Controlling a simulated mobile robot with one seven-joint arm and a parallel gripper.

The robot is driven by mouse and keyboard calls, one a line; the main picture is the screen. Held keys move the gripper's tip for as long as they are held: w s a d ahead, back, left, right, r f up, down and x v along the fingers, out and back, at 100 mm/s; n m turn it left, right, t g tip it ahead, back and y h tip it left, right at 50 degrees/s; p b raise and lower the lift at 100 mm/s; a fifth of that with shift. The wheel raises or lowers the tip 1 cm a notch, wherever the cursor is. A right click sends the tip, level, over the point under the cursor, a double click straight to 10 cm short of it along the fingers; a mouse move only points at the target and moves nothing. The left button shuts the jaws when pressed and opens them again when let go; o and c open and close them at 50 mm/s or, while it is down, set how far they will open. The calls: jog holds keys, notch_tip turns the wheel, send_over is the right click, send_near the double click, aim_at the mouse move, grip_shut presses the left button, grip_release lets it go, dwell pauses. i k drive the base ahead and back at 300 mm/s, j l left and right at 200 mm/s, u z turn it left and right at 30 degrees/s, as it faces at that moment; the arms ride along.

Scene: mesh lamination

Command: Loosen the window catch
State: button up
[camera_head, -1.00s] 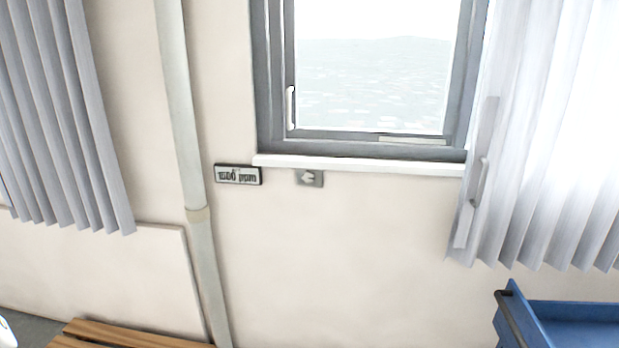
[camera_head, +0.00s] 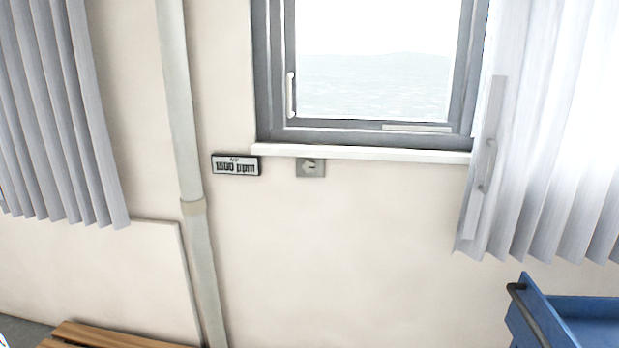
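The window (camera_head: 264,85) has a grey frame and sits in the upper middle of the head view, with a pale, bright scene behind its glass. A white upright handle (camera_head: 291,95), which looks like the catch, is on the left side of the inner frame. A second pale handle (camera_head: 487,165) on a long plate shows at the edge of the right curtain. My gripper is not in view, and nothing touches the window handle.
A white sill (camera_head: 360,152) runs under the window, with a small sign (camera_head: 236,165) and a switch plate (camera_head: 310,168) below it. A pipe (camera_head: 182,110) runs down the wall. Curtains (camera_head: 60,110) hang at both sides. A blue cart (camera_head: 540,310) and wooden slats (camera_head: 100,336) are low.

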aim_at(308, 165)
jog(key=i+l, duration=0.2)
jog(key=i, duration=0.35)
jog(key=i+l+z, duration=0.15)
jog(key=i, duration=0.4)
jog(key=i+l, duration=0.15)
jog(key=i, duration=0.4)
